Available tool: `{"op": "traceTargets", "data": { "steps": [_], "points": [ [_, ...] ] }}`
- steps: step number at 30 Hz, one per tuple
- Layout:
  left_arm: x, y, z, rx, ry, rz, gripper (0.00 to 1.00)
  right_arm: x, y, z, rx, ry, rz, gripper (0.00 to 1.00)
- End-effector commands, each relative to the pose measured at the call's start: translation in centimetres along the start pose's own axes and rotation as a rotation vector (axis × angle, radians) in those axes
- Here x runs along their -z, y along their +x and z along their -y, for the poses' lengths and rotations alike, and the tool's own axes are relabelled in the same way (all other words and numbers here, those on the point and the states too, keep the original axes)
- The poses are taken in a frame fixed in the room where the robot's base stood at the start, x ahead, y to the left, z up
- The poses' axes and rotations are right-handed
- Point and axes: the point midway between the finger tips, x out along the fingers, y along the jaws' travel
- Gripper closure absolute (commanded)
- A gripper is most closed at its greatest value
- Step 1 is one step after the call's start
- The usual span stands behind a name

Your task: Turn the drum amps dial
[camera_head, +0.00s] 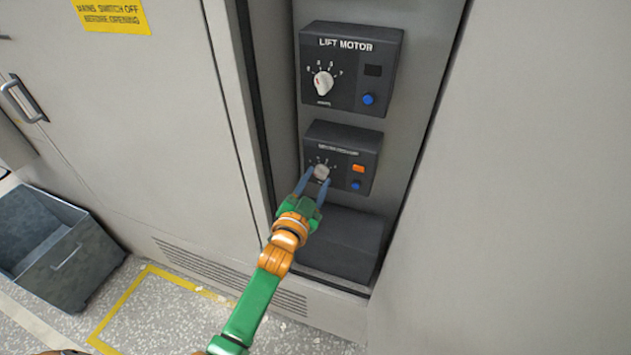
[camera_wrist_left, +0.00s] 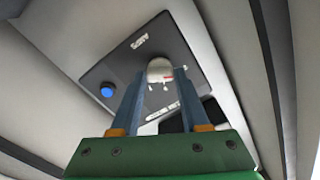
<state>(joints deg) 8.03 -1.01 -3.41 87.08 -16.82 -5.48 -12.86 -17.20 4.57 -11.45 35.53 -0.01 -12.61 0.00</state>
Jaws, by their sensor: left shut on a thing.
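The lower control box (camera_head: 344,140) sits in the cabinet recess. Its title is too blurred to read. A pale dial (camera_head: 321,172) is on its left part, with an orange switch (camera_head: 358,168) and a blue button (camera_head: 355,185) to the right. My left gripper (camera_head: 319,178) is shut on this dial, one finger on each side. In the left wrist view the dial (camera_wrist_left: 159,70) shows white with a small red mark between the fingertips. The fingers hide parts of the box face there. My right gripper is not in view.
The LIFT MOTOR box (camera_head: 351,70) with its own white dial (camera_head: 323,82) and blue button (camera_head: 368,98) is above. A dark block (camera_head: 343,240) projects below. Cabinet walls flank the recess. A grey bin (camera_head: 65,255) stands on the floor at left.

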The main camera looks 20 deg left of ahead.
Motion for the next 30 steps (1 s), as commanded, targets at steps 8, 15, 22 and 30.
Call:
{"op": "traceTargets", "data": {
  "steps": [8, 15, 22, 30],
  "points": [
    [0.3, 0.1, 0.2, 0.003, 0.0, -0.007, 0.25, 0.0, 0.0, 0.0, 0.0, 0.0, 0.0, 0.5],
    [0.1, -0.1, 0.1, 0.002, 0.001, -0.004, 0.25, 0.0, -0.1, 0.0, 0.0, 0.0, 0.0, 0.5],
    [0.1, -4.1, 0.0, 0.001, 0.001, -0.003, 0.25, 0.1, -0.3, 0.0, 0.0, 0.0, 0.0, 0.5],
    [0.1, -7.0, 0.1, 0.002, 0.001, -0.005, 0.25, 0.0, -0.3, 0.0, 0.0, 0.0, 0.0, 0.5]
  ]
}}
